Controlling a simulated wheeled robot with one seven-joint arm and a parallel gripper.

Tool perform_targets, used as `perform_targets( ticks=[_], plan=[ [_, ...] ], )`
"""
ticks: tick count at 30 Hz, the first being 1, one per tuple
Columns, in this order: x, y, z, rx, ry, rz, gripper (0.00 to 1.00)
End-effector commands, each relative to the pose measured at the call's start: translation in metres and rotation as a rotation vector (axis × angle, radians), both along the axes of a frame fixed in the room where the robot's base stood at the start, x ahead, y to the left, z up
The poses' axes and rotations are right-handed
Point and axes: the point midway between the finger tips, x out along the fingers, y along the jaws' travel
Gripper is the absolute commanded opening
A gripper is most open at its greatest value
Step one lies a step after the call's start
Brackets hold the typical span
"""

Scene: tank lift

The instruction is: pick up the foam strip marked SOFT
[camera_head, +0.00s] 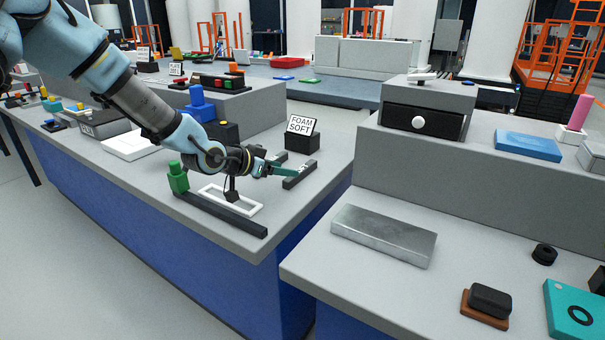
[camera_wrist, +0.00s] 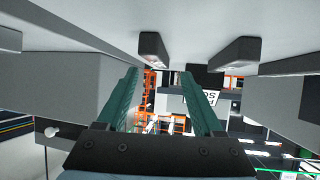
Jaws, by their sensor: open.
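A sign reading FOAM SOFT (camera_head: 301,125) stands on a dark block at the back of the left bench; its lettering is upside down in the wrist view (camera_wrist: 198,98). Two short dark bars lie in front of the sign, a nearer bar (camera_head: 298,178) and a farther bar (camera_head: 281,157). They also show in the wrist view, left (camera_wrist: 152,46) and right (camera_wrist: 232,54). I cannot tell which piece is the foam strip; no mark shows clearly on either. My gripper (camera_head: 298,170) is low by the bars, its teal fingers (camera_wrist: 161,72) apart with nothing seen held between them.
A long dark bar (camera_head: 225,214) with a green piece (camera_head: 178,178) at its end lies at the bench's front edge. A white frame (camera_head: 218,190) lies beside it. A gap separates this bench from the right bench, which holds a metal block (camera_head: 384,234).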

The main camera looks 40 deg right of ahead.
Motion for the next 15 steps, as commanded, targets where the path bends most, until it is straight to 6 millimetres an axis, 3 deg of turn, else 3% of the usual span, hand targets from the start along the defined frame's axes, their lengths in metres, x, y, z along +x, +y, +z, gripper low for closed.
perform_targets(
  ticks=[7,15],
  plan=[
    [0.0,-0.018,-0.007,0.001,0.001,-0.001,0.68],
    [0.002,-0.053,-0.021,0.001,0.001,0.0,0.68]
  ],
)
